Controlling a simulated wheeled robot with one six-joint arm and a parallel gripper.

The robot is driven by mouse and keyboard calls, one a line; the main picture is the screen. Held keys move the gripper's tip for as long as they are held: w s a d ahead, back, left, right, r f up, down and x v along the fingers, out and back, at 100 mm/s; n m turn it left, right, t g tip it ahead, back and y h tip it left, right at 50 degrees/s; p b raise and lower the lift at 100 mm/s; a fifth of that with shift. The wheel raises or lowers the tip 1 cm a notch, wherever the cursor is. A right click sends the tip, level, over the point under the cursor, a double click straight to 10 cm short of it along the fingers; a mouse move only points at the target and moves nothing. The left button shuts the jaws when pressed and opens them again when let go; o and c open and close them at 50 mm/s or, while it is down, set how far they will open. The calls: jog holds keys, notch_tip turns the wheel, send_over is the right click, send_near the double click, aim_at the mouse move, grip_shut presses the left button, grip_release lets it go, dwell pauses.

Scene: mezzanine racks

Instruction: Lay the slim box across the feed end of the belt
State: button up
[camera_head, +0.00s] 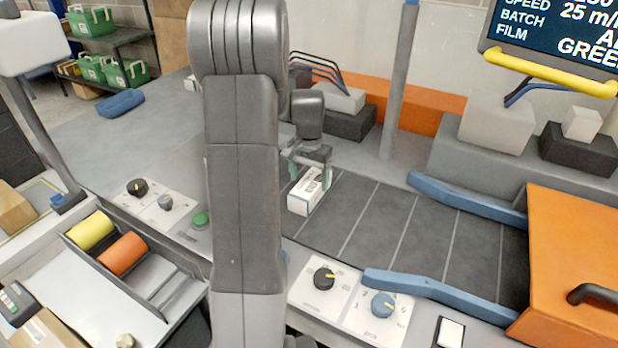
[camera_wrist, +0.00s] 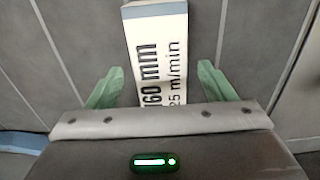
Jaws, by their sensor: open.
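The slim box (camera_head: 304,193) is white with dark print and appears to lie on the left end of the dark slatted belt (camera_head: 415,230). Its long side runs roughly along the slat lines, across the belt. In the wrist view the box (camera_wrist: 157,40) shows large "160 mm" and "25 m/min" lettering. My gripper (camera_head: 310,172) is over the far part of the box, pointing down. In the wrist view its green fingertips (camera_wrist: 160,85) stand open on either side of the box, with gaps on both sides. The box's near end is hidden by the gripper body.
Two blue guide rails (camera_head: 440,295) flank the belt toward the orange housing (camera_head: 575,260) at right. Control panels with knobs (camera_head: 325,278) line the front edge. A grey post (camera_head: 400,80) and a dark block (camera_head: 350,122) stand behind. My arm hides the middle left.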

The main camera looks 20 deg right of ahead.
aim_at(309, 184)
notch_tip(309, 184, up, 12)
dwell(0.4)
jog(key=shift+f, duration=0.2)
notch_tip(309, 184, down, 13)
jog(key=shift+r, duration=0.2)
notch_tip(309, 184, up, 3)
jog(key=shift+r, duration=0.75)
jog(key=shift+f, duration=0.1)
